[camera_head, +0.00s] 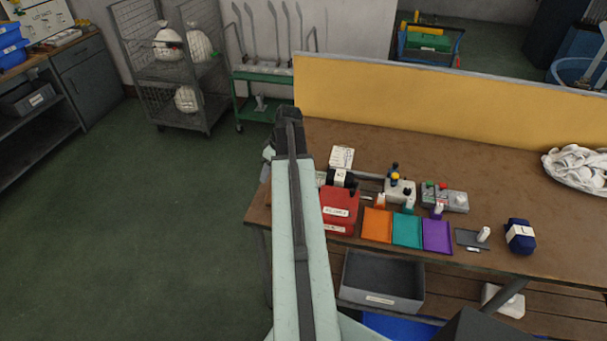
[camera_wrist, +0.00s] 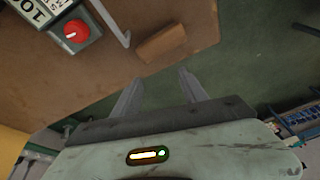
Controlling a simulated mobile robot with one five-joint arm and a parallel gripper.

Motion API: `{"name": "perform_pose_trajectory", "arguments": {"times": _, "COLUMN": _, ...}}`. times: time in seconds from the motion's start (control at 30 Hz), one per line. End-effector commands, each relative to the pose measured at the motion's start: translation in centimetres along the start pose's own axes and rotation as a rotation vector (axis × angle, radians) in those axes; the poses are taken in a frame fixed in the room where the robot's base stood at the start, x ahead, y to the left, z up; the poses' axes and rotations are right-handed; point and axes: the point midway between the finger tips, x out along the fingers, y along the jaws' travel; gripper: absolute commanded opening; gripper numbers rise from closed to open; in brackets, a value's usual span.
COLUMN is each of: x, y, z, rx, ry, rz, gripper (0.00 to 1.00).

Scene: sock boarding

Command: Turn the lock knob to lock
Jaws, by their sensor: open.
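A red round knob (camera_wrist: 75,32) with a short white mark sits on a small grey box (camera_wrist: 80,46) at the upper left of the wrist view. A white plate with black lettering (camera_wrist: 38,8) lies beside it, cut off by the picture edge. My gripper (camera_wrist: 158,76) is open and empty, with its two fingers apart. The knob is up and left of the fingers, not between them or touching them. In the head view my arm reaches over the table's left end, and I cannot make out this knob there.
A brown block (camera_wrist: 162,42) lies near the table edge ahead of the fingers. On the table (camera_head: 500,160) stand a red box (camera_head: 340,205), orange, teal and purple trays, a grey button box (camera_head: 455,198) and a dark blue bundle (camera_head: 519,236). A yellow panel (camera_head: 440,105) backs the table.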

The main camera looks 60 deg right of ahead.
Motion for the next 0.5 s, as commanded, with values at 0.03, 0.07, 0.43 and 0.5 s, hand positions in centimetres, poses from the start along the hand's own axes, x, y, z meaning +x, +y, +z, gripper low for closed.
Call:
{"name": "perform_pose_trajectory", "arguments": {"times": 0.03, "x": -1.3, "y": 3.5, "z": 2.7, "rx": 0.006, "ry": 0.025, "rz": 0.018, "gripper": 0.50}}
{"name": "perform_pose_trajectory", "arguments": {"times": 0.07, "x": -1.9, "y": 5.0, "z": 4.0, "rx": -0.001, "ry": 0.039, "rz": 0.027, "gripper": 0.50}}
{"name": "perform_pose_trajectory", "arguments": {"times": 0.43, "x": -4.7, "y": 10.4, "z": 10.2, "rx": -0.035, "ry": 0.092, "rz": 0.075, "gripper": 0.50}}
{"name": "perform_pose_trajectory", "arguments": {"times": 0.5, "x": -4.3, "y": 10.4, "z": 10.2, "rx": -0.035, "ry": 0.092, "rz": 0.075, "gripper": 0.50}}
